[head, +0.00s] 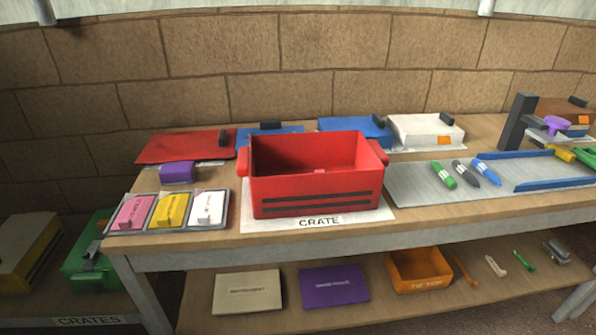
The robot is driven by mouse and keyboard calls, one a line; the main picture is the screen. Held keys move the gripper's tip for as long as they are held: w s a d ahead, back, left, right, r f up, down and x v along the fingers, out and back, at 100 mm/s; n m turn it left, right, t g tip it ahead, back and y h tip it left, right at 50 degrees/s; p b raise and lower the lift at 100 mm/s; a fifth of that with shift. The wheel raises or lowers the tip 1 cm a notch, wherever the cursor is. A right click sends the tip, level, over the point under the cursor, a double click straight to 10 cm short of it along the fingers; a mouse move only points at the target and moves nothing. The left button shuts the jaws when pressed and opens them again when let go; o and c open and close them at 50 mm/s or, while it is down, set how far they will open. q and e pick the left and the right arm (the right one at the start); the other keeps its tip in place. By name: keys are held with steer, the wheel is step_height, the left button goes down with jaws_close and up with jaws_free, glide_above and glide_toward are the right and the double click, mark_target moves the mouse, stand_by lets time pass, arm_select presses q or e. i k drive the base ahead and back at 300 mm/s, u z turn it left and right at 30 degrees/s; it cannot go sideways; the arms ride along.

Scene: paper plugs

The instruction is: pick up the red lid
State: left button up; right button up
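The red lid (180,147) lies flat at the back left of the table, near the brick wall. A small dark handle (224,139) stands up at its right end. The open red crate (318,194) stands to its right and nearer, on a white mat marked CRATE (384,218). A small pink thing (320,171) shows inside the crate. A purple block (177,172) sits just in front of the lid. Neither of my grippers is in view.
Pink, yellow and white blocks (171,209) sit in trays at the front left. Several markers (465,172) lie on a grey sheet at right. A shelf below holds an orange bin (420,270).

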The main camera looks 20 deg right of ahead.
mark_target(214, 144)
steer(key=u, duration=0.35)
steer(key=k, duration=0.25)
steer(key=z, duration=0.3)
steer(key=i, duration=0.85)
steer(key=u, duration=0.7)
